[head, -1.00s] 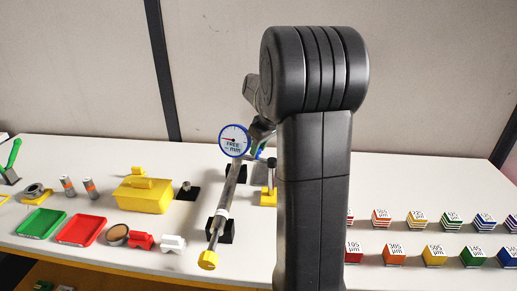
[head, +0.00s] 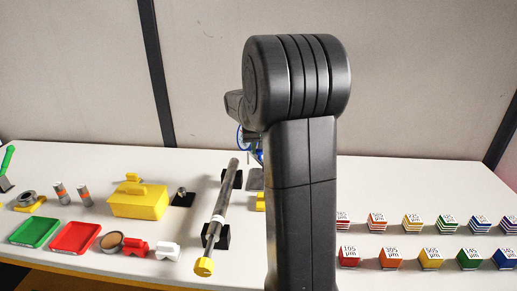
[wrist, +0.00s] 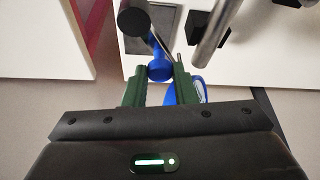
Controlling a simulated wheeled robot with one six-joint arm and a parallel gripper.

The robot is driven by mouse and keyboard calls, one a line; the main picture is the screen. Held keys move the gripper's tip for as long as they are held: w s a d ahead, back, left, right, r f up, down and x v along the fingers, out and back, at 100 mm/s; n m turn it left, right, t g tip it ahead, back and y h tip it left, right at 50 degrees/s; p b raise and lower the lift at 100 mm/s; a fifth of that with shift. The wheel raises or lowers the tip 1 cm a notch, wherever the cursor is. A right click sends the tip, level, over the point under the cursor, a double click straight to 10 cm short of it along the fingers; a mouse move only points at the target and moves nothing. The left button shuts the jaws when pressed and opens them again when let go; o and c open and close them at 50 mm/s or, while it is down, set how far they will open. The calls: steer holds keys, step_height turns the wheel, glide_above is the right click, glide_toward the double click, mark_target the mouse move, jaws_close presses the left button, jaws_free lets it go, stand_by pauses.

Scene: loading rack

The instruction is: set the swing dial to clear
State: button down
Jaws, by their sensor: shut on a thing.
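The swing dial (head: 239,138) is a blue-rimmed gauge. In the head view only a sliver of its rim shows at the left of my arm, and its face is hidden. In the wrist view its blue rim (wrist: 199,84) shows beside the right finger. My gripper (wrist: 158,76) has green fingers shut on a blue knob (wrist: 158,70), which sits on a thin metal rod. Whether the knob and rim are joined is hidden. A grey bar (head: 222,205) with a yellow end lies on black supports (head: 222,237), and the dial is off its far end.
A yellow toolbox (head: 138,202), a green tray (head: 35,231), a red tray (head: 76,237) and small red (head: 135,247) and white (head: 167,250) blocks lie left of the bar. Several labelled coloured blocks (head: 431,258) stand at right.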

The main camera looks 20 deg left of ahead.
steer(key=shift+w+r, duration=0.1)
stand_by(0.4)
steer(key=c, duration=1.2)
jaws_free()
steer(key=v, duration=1.3)
steer(key=shift+r+b, duration=0.4)
steer(key=shift+f, duration=0.1)
steer(key=x, duration=1.3)
steer(key=shift+f+p, duration=0.4)
steer(key=shift+r, duration=0.1)
